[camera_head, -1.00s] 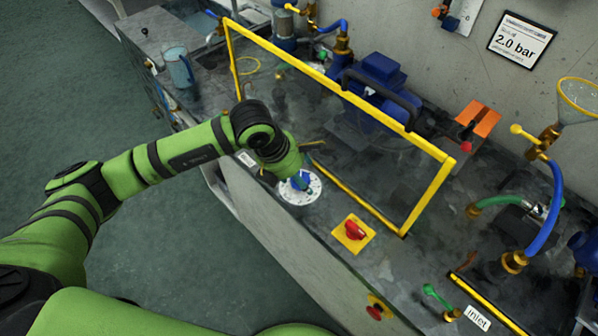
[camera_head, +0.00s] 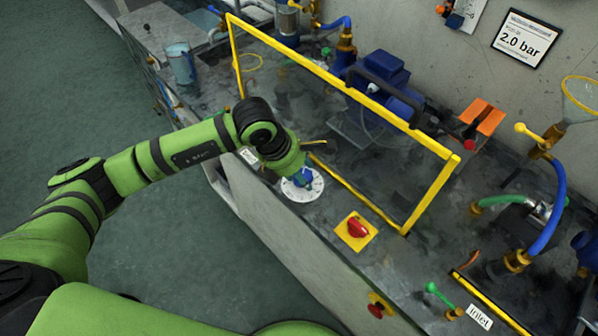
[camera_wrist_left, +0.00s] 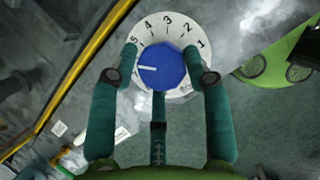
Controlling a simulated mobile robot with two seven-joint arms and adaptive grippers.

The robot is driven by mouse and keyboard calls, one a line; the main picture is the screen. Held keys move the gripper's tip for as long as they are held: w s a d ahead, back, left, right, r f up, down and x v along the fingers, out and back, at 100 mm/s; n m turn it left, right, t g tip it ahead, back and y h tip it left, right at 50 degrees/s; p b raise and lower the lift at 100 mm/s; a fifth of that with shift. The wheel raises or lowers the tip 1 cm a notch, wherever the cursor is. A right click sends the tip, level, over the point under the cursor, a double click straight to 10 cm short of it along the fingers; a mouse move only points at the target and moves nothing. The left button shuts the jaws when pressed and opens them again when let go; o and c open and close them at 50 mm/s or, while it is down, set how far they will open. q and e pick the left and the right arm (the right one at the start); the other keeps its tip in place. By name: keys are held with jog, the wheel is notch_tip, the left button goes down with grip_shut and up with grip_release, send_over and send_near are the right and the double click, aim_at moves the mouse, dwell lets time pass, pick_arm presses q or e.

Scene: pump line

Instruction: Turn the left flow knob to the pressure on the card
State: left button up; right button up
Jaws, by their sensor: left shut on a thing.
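The left flow knob is a blue round knob (camera_wrist_left: 163,68) on a white dial (camera_wrist_left: 168,27) numbered along its rim. My left gripper (camera_wrist_left: 166,70) is shut on the knob, one finger on each side. The knob's white line points to the left in the wrist view, at the high-number end, well away from the 2. A finger partly hides the numbers there. In the head view the dial (camera_head: 311,191) shows below my left gripper (camera_head: 304,180). The card (camera_head: 525,38) on the wall reads 2.0 bar. My right gripper is not in view.
A yellow-framed clear guard (camera_head: 345,92) stands just behind the dial, with a blue pump (camera_head: 380,75) beyond it. A red switch on a yellow plate (camera_head: 356,231) lies to the dial's right. A green-handled valve (camera_head: 440,294) is near the inlet label (camera_head: 480,316).

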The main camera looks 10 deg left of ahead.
pick_arm(q)
jog(key=shift+w+d+m+g+h+b, duration=0.15)
jog(key=shift+m+g+h+b, duration=0.1)
jog(key=shift+m+b, duration=0.75)
jog(key=shift+d+m+g+h+b, duration=0.2)
jog(key=shift+m+b, duration=0.5)
jog(key=shift+b, duration=0.6)
jog(key=shift+r+m+g+h+b, duration=0.25)
jog(key=shift+m+g+b, duration=0.3)
jog(key=shift+m+b, duration=0.7)
jog(key=o, duration=1.1)
jog(key=shift+c, duration=0.2)
jog(key=shift+d, duration=0.1)
jog(key=shift+f, duration=0.1)
